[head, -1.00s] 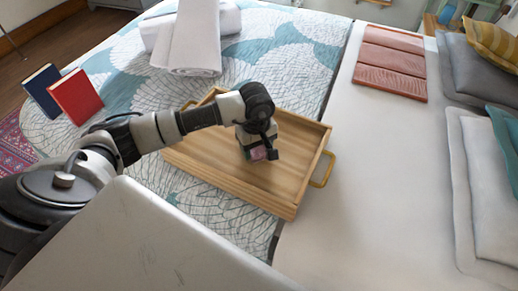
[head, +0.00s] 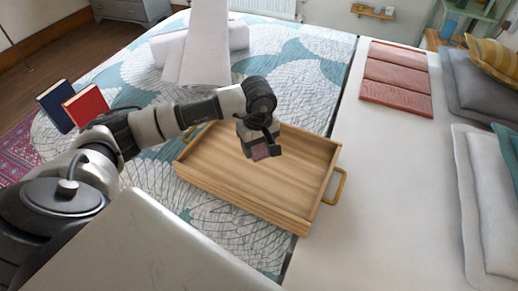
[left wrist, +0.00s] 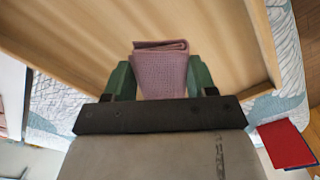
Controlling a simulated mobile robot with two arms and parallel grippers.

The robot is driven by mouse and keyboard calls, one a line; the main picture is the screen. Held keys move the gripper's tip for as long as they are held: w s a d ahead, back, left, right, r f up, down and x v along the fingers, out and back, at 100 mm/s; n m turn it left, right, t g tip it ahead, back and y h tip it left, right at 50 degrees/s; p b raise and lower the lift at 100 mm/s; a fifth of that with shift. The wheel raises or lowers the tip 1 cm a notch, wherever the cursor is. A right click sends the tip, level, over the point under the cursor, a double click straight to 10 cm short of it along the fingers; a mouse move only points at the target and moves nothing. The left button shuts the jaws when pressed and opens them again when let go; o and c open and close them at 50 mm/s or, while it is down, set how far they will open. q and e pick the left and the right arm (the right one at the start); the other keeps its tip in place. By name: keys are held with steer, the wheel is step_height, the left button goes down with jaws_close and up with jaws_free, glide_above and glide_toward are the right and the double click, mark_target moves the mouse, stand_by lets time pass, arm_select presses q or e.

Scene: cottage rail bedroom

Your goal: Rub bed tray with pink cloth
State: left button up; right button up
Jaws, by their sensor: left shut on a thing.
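The wooden bed tray (head: 215,172) with brass-coloured handles lies on the bed; it also fills the upper part of the left wrist view (left wrist: 75,30). My left gripper (head: 262,153) is over the inside of the tray. In the left wrist view its green fingers (left wrist: 160,80) are shut on the folded pink cloth (left wrist: 160,62). The cloth is in front of the tray's floor; I cannot tell whether it touches it. In the head view only a small pink part of the cloth shows below the gripper. My right gripper is not in view.
A red book (head: 86,105) and a blue book (head: 54,103) stand at the bed's left edge. White folded towels (head: 205,50) lie behind the tray. A folded reddish blanket (head: 395,80) and pillows (head: 485,80) are at the right. The white sheet right of the tray is clear.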

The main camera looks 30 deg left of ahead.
arm_select(q)
step_height(320, 180, up, 2)
steer(key=shift+p, duration=0.35)
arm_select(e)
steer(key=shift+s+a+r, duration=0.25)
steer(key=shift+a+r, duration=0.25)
